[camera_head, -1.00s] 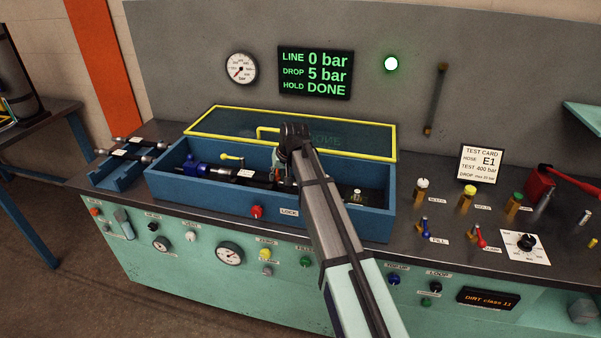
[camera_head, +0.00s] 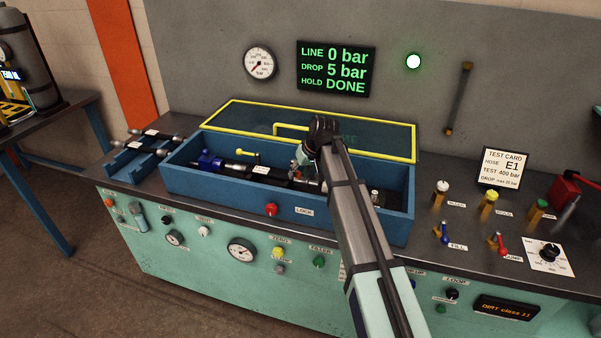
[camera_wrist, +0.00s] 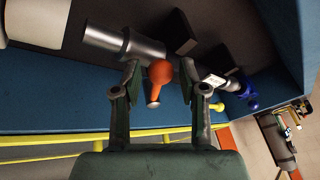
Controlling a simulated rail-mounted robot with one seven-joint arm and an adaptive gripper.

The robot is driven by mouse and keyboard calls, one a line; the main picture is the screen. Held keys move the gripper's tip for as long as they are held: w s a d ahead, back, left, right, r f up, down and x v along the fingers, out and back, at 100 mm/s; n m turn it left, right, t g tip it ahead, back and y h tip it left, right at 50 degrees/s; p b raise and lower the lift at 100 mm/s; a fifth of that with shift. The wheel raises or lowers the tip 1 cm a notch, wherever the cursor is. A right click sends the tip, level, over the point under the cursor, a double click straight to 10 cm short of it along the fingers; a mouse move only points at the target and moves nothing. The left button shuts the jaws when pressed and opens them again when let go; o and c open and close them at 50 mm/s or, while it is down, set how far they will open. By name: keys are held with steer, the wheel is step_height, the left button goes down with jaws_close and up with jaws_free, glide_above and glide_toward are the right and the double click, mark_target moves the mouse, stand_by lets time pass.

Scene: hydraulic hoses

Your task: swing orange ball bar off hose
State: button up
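The orange ball bar shows in the wrist view as an orange ball (camera_wrist: 160,72) with a short metallic bar end below it. My gripper (camera_wrist: 159,74) is open, with one finger on each side of the ball and a visible gap to both. The hose (camera_wrist: 216,79), dark with a white label, lies beyond the right finger. A thick silver fitting (camera_wrist: 122,45) is at upper left. In the head view the hose (camera_head: 278,175) lies in the blue trough (camera_head: 240,193); my arm hides most of the ball bar and my fingers.
The trough's yellow-framed clear lid (camera_head: 330,137) stands raised behind it. A yellow-handled lever (camera_head: 247,154) and a blue fitting (camera_head: 209,162) are at the trough's left end. A red LOCK knob (camera_head: 271,209) is on the front. The display (camera_head: 335,69) reads LINE 0 bar, HOLD DONE.

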steer(key=shift+r, duration=0.1)
steer(key=v, duration=1.1)
steer(key=shift+s+r, duration=0.15)
steer(key=shift+r, duration=0.2)
steer(key=shift+d, duration=0.15)
